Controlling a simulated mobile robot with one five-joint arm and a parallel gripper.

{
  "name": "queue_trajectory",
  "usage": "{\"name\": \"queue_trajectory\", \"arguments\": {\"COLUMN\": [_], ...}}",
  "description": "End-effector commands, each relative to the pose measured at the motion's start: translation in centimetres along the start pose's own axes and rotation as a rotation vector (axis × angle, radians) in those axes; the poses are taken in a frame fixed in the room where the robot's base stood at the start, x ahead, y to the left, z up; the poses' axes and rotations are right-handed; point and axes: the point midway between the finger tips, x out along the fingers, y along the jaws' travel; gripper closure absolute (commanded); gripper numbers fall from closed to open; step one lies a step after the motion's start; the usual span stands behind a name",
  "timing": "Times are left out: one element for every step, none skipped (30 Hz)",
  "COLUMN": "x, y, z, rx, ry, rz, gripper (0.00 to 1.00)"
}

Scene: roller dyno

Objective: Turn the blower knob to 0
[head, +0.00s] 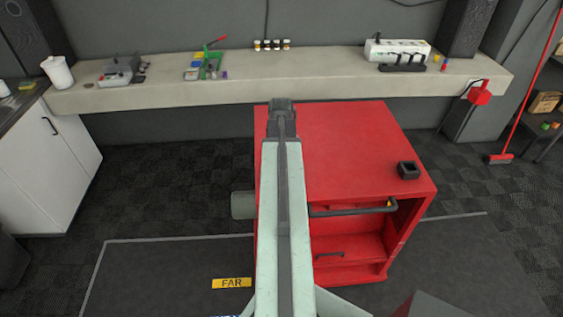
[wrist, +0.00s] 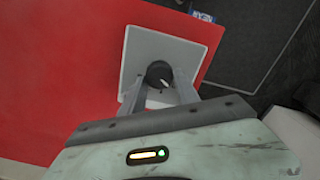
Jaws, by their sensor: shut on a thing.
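The blower knob (wrist: 159,72) is a round black knob with a white pointer mark, on a light grey square plate (wrist: 143,47) fixed to the red cabinet (wrist: 65,65). In the wrist view my gripper (wrist: 162,79) has one finger on each side of the knob and is shut on it. The pointer mark slants toward the lower right of the picture. I cannot read any numbers on the plate. In the head view my gripper (head: 282,106) is at the cabinet's back edge, and the knob and plate are hidden.
The red cabinet (head: 345,150) stands under my arm, with a small black square holder (head: 408,170) on its top. A long pale bench (head: 300,85) with several small items runs along the wall. Dark carpet (head: 170,185) is open at left. A red broom (head: 499,159) leans at right.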

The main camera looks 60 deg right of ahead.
Motion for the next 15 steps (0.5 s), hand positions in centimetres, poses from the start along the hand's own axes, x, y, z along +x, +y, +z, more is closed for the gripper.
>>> {"name": "queue_trajectory", "arguments": {"x": [0.0,0.0,0.0,0.0,0.0,0.0,0.0,0.0,0.0,0.0,0.0,0.0,0.0,0.0,0.0], "y": [-0.1,-0.1,-0.1,-0.11,-0.11,-0.11,-0.11,-0.11,-0.11,-0.11,-0.11,-0.09,-0.09,-0.08,-0.07], "z": [-0.19,-0.19,-0.19,-0.19,-0.19,-0.18,-0.19,-0.18,-0.18,-0.18,-0.17,-0.15,-0.14,-0.12,-0.1], "rx": [-0.004,-0.004,-0.004,-0.004,-0.004,-0.004,-0.004,-0.004,-0.003,-0.003,-0.003,-0.003,-0.003,-0.002,-0.002], "ry": [0.005,0.005,0.005,0.005,0.005,0.005,0.005,0.004,0.004,0.004,0.004,0.004,0.003,0.003,0.002], "rz": [-0.002,-0.002,-0.002,-0.002,-0.002,-0.002,-0.002,-0.002,-0.002,-0.002,-0.002,-0.001,-0.001,-0.001,-0.001], "gripper": [1.0,1.0,1.0,1.0,1.0,1.0,1.0,1.0,1.0,0.54,0.46,0.41,0.41,0.41,0.41]}}
